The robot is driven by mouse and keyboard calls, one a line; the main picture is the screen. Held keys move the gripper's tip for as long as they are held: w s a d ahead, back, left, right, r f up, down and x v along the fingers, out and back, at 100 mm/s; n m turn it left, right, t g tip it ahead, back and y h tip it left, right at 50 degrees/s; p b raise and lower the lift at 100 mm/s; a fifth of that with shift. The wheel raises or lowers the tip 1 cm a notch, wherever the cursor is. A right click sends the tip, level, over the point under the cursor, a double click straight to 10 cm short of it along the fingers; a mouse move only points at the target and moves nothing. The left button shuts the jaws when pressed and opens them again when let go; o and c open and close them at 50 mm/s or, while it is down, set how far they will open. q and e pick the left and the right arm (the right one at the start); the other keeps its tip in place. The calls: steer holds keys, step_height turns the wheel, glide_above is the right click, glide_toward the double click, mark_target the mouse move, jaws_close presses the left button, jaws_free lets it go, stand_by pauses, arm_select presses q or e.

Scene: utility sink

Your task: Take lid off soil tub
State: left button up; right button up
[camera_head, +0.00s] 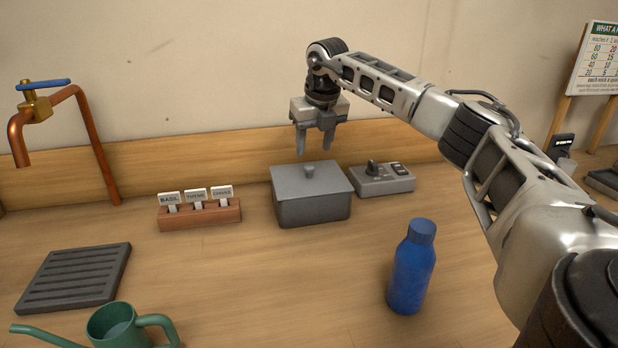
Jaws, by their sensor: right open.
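The grey soil tub (312,212) stands on the wooden counter near the back, at the middle of the view. Its flat grey lid (295,182) sits on top, with a small round knob (309,171) at the centre. My right gripper (314,152) points down above the lid, its fingers apart and empty. In the picture its fingertips are just above the knob; the exact gap in depth is hard to tell. My left gripper does not show.
A grey control box (383,180) stands close right of the tub, and a wooden label holder (200,215) stands left. A blue bottle (411,268) is front right. A green watering can (119,327), slotted drain mat (75,276) and copper tap (85,110) are left. Counter before the tub is clear.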

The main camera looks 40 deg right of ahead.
mark_target(309, 166)
steer(key=shift+a+p+x, duration=0.2)
steer(key=shift+x, duration=1.15)
steer(key=shift+a+p+x, duration=0.15)
steer(key=shift+a+x, duration=0.05)
steer(key=shift+x, duration=1.2)
steer(key=shift+s, duration=0.1)
jaws_close()
